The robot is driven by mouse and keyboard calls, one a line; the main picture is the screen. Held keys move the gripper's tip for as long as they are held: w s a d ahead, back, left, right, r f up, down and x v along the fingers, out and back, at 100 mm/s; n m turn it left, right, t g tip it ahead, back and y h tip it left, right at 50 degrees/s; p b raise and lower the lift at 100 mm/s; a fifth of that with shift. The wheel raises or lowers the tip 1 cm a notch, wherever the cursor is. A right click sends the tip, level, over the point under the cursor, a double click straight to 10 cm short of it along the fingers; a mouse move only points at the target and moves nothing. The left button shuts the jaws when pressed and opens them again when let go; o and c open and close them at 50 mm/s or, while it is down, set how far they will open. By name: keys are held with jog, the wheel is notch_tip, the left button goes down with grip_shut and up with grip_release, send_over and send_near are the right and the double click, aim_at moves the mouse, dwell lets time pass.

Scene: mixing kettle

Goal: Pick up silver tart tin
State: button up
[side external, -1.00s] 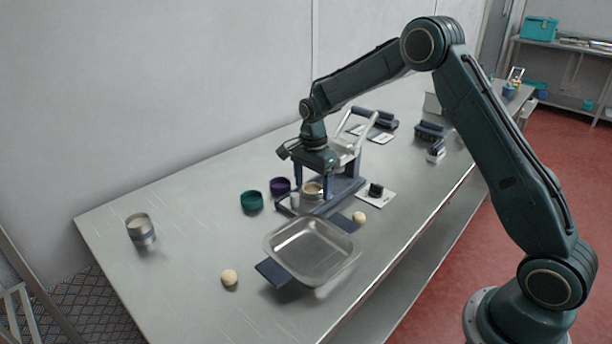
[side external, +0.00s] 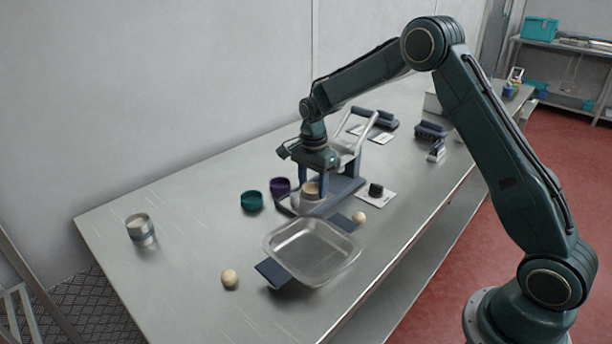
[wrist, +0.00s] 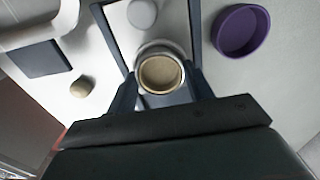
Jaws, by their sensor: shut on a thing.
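The silver tart tin (side external: 312,188) sits at the blue-based press, with a beige filling inside. In the wrist view the round tin (wrist: 160,74) shows its silver rim around the beige filling. My gripper (side external: 312,190) points down over it, and its two fingers are shut on the tin from both sides. The wrist view also shows my gripper (wrist: 163,88) around the tin. Part of the tin is hidden by the fingers in the side view.
The press (side external: 345,187) stands right behind my gripper. Purple (side external: 280,186) and green (side external: 252,201) tins sit to the left. A silver can (side external: 140,230) stands far left.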

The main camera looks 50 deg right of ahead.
jog(key=shift+r, duration=0.15)
notch_tip(320, 180, up, 20)
dwell(0.6)
jog(key=shift+f, duration=0.2)
jog(key=s+a+f+n, duration=0.6)
jog(key=s+a+f, duration=0.7)
jog(key=a+f, duration=0.1)
jog(key=shift+a, duration=0.65)
jog(key=shift+s+f, duration=0.1)
jog(key=shift+f, duration=0.05)
jog(key=shift+f, duration=2.75)
jog(key=shift+f, duration=0.75)
dwell(0.4)
